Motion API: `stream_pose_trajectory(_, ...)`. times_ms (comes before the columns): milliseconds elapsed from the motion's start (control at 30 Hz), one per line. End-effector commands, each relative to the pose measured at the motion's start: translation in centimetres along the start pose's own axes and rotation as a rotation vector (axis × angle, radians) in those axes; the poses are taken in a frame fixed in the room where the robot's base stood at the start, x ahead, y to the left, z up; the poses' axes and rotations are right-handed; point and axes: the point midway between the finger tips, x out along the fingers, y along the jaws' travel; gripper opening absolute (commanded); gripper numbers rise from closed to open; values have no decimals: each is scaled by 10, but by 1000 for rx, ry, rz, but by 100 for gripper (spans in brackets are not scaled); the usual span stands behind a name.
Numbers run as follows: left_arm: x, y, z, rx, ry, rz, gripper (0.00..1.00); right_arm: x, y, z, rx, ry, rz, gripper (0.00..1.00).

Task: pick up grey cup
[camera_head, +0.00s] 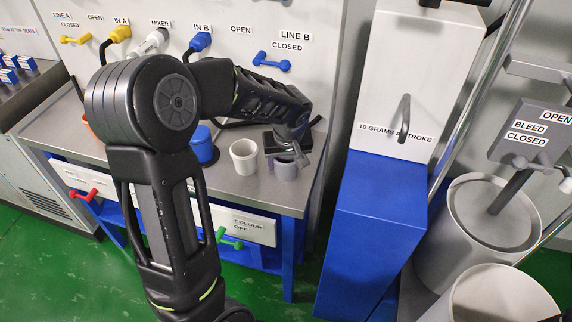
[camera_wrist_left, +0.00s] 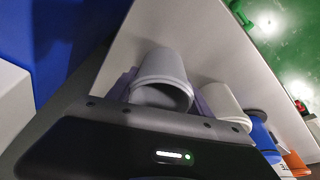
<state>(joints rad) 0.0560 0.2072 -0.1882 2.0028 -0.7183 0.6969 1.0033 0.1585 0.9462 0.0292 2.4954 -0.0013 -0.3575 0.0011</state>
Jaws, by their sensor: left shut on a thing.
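The grey cup (camera_head: 285,171) is at the right end of the steel bench top, upright, at my left gripper (camera_head: 289,153). The gripper comes in from above and its jaws are shut on the cup. In the left wrist view, the grey cup (camera_wrist_left: 163,78) has its open mouth towards the camera, with a finger on either side of it. I cannot tell whether the cup's base touches the bench. My right gripper is not in view.
A white cup (camera_head: 244,156) stands just left of the grey cup, and a blue container (camera_head: 204,146) is further left. An orange thing (camera_wrist_left: 294,160) shows in the wrist view. A tall white and blue cabinet (camera_head: 370,225) stands right of the bench.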

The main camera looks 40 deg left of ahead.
Motion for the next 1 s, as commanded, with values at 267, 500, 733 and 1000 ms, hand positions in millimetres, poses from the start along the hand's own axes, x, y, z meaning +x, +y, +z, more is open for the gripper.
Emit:
stream_pose_trajectory(267, 0, 0, 0, 0, 0, 0, 30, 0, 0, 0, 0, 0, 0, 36)
stream_pose_trajectory(500, 0, 0, 0, 0, 0, 0, 18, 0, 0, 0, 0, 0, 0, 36)
stream_pose_trajectory(733, -5, 0, -2, -1, 1, 1, 18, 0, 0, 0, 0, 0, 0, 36)
stream_pose_trajectory(1000, -44, 1, -15, -3, 5, 4, 18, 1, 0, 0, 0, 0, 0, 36)
